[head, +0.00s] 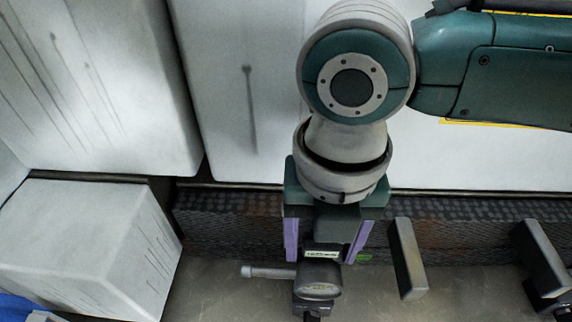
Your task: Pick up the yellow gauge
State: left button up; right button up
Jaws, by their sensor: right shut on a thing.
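My right gripper (321,256) points down the picture at the lower middle, its two purple-lined fingers on either side of a dark gauge-like device (318,291). The gripper is shut on this device. The device has a small pale label near the fingers and a rounded face with a faint yellowish tint. A light grey cylinder sticks out from its left side. I see no plainly yellow gauge; this device is the only gauge-like thing in view. Its lower end is near the bottom edge of the picture. My left gripper is not in view.
A dark grey upright block (408,260) stands just right of the device, and another dark block (541,258) is farther right. Large white boxes (95,245) fill the left. A dark patterned strip (225,218) runs behind the grey surface (215,300).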

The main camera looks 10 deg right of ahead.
grip_shut()
jog(key=shift+r, duration=0.15)
